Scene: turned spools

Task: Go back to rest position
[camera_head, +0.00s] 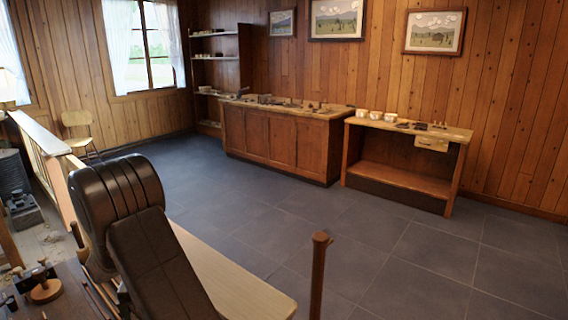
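Dark, bulky parts that look like my own arm rise in the lower left and cover part of the work surface behind them. I cannot see my gripper or its fingertips. On a dark surface at the bottom left stands a small turned wooden piece (46,287) with a round base and a knob on top. It may be a spool, but it is too small to be sure. Small dark items lie near it.
A pale wooden board (235,280) runs behind the arm, with a brown post (318,270) at its right. A long cabinet (285,145) and a small bench (400,182) line the far wall. A chair (78,122) stands at left. The tiled floor (400,250) between is clear.

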